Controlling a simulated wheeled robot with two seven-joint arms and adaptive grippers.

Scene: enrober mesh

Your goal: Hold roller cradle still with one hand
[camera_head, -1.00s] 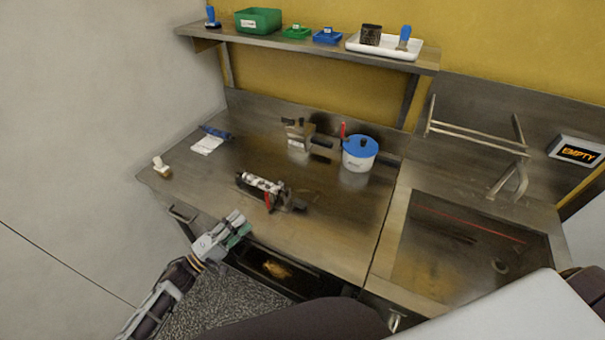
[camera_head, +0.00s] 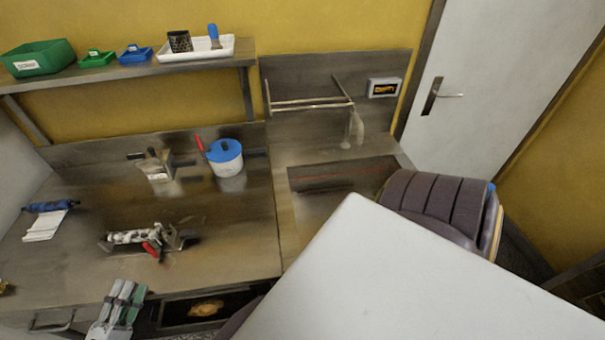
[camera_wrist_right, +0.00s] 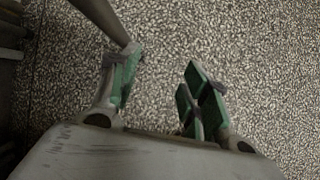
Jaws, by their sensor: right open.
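The roller cradle (camera_head: 132,237), with a pale mottled roller and a red part at its right end, lies on the steel worktable (camera_head: 225,255). My left gripper (camera_head: 127,290) is at the front edge of the table in the head view, in front of the cradle and apart from it. Its grey fingers with green pads point toward the cradle; whether they are open is unclear. My right gripper (camera_wrist_right: 163,68) is open and empty over a speckled floor in the right wrist view. It does not show clearly in the head view.
A blue-lidded pot (camera_head: 226,158) and a metal container (camera_head: 156,166) stand behind the cradle. A blue roll with white sheet (camera_head: 45,222) lies at left. A shelf (camera_head: 190,70) with trays hangs above. Table around the cradle is mostly clear.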

